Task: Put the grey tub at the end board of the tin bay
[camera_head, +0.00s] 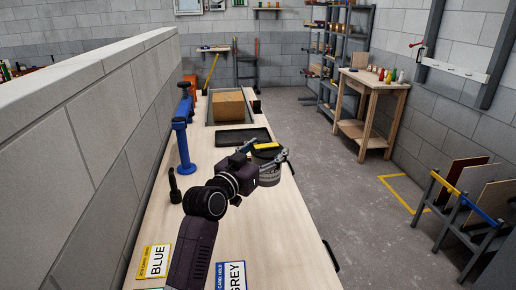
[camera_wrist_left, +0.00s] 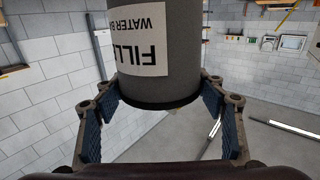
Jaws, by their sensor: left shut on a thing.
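The grey tub (camera_wrist_left: 155,80) is a cylinder with a white printed label (camera_wrist_left: 150,35), its text upside down in the left wrist view. My left gripper (camera_wrist_left: 160,125) is shut on it, with a blue-padded finger on either side. In the head view the left gripper (camera_head: 268,160) is over the right edge of the bench, and part of the grey tub (camera_head: 270,178) shows below the fingers. My right gripper is not in view.
The bench (camera_head: 160,221) carries a blue clamp-like stand (camera_head: 183,143), a black tray (camera_head: 243,135), and a grey bin (camera_head: 212,116) holding a cardboard box. BLUE (camera_head: 155,262) and GREY (camera_head: 232,276) cards lie near. A block wall (camera_head: 110,120) runs along the left; floor is open at right.

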